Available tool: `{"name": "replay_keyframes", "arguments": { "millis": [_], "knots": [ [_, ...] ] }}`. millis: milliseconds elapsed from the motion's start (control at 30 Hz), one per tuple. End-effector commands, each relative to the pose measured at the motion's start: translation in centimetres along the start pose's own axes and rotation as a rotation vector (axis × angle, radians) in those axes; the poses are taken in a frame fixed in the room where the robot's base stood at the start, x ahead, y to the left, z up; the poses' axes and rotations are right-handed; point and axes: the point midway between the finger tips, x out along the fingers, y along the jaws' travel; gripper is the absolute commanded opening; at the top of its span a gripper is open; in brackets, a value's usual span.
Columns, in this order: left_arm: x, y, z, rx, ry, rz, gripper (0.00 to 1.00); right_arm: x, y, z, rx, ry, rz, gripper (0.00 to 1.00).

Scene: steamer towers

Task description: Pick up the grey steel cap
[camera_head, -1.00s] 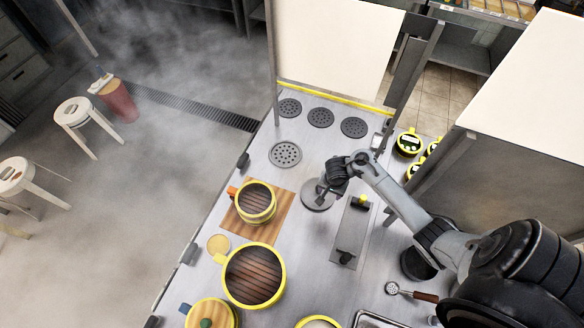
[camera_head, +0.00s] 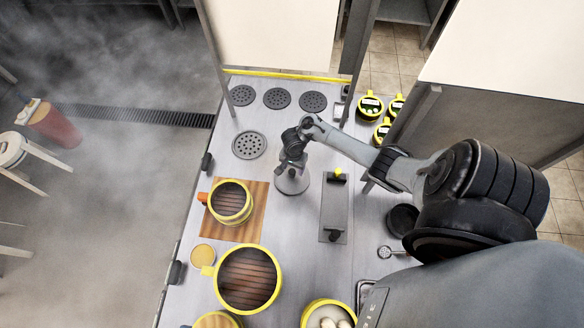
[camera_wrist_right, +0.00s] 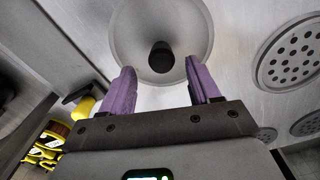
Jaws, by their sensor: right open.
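The grey steel cap (camera_head: 291,185) is a round, shallow lid lying on the steel counter (camera_head: 281,231), just right of the wooden board. My right gripper (camera_head: 291,164) is above it and covers part of it in the head view. In the right wrist view the cap (camera_wrist_right: 189,28) fills the top middle, with a black knob (camera_wrist_right: 160,57) at its centre. The two purple fingers of the right gripper (camera_wrist_right: 160,80) are open and spread to either side below the knob, with nothing between them. My left gripper is not in view.
A yellow-rimmed steamer (camera_head: 231,202) stands on the wooden board (camera_head: 250,222) to the left. A larger steamer (camera_head: 248,279) is nearer. A dark grey plate with a black handle (camera_head: 335,207) lies right of the cap. A perforated round vent (camera_head: 249,145) is behind left.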

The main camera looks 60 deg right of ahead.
Motion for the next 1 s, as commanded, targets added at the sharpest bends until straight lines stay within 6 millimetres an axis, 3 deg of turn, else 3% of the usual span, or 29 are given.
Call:
{"name": "replay_keyframes", "arguments": {
  "millis": [267,600,1000],
  "knots": [
    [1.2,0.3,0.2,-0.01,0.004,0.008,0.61,3.5,-0.2,0.2,0.0,0.001,0.001,0.62],
    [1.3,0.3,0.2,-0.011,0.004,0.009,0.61,3.9,-0.2,0.2,0.0,0.001,-0.001,0.62],
    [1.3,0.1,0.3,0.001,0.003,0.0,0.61,3.9,-0.2,0.2,0.0,0.001,-0.001,0.0]
  ]
}}
